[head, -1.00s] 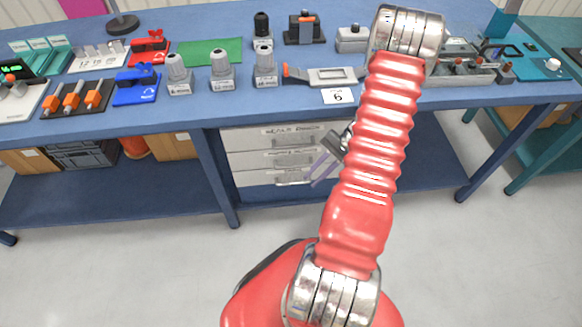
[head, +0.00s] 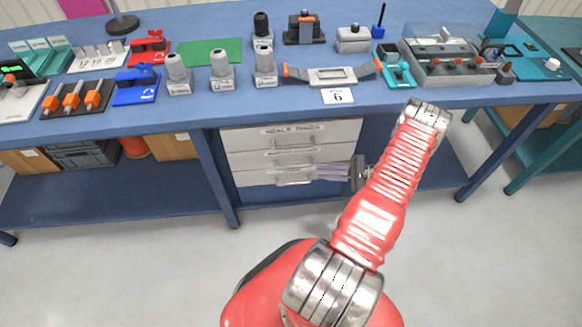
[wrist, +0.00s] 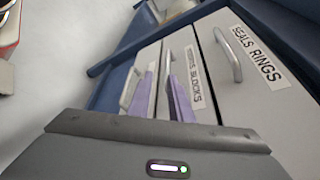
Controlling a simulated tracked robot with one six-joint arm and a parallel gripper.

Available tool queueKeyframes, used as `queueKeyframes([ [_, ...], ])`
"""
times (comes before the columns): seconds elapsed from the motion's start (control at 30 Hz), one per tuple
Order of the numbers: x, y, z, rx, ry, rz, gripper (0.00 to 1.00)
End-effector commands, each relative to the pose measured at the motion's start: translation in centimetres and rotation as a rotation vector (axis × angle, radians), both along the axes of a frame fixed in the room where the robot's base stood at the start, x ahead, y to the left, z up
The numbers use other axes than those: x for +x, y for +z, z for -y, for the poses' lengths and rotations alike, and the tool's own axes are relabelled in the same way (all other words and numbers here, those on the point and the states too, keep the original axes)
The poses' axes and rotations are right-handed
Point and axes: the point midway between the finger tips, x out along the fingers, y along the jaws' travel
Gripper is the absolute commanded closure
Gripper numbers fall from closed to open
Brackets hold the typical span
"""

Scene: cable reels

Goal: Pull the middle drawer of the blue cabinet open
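A drawer unit with three light grey fronts (head: 240,160) sits under the blue bench; I see no blue on the fronts. The middle drawer (head: 245,161) is shut, with a bar handle (head: 291,162) and a label ending in "BLOCKS" in the wrist view. My gripper (head: 321,173) is in front of the drawers' right part, its two purple fingers pointing left. In the wrist view my gripper (wrist: 164,88) is open, one finger on each side of the middle handle (wrist: 167,72). Whether the fingers reach around the handle or stop short, I cannot tell.
The top drawer (wrist: 215,60) labelled "SEALS RINGS" and the bottom drawer (head: 250,178) are both shut. The bottom handle (wrist: 129,90) is close to one finger. The bench top (head: 200,108) above carries many fixtures. Bench legs (head: 215,175) flank the unit; the floor in front is clear.

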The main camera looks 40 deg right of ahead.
Motion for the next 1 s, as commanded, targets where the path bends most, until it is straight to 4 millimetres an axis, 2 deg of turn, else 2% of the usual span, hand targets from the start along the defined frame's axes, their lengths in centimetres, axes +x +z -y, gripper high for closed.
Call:
queueKeyframes([
  [0.13,0.6,0.9,0.7,-0.037,-0.006,0.066,0.81],
  [0.57,0.8,0.9,0.5,-0.042,-0.002,0.071,0.81],
  [0.77,2.1,0.6,-0.5,-0.042,0.000,0.070,0.81],
  [1.0,4.8,-0.2,-2.7,-0.040,0.001,0.070,0.81],
])
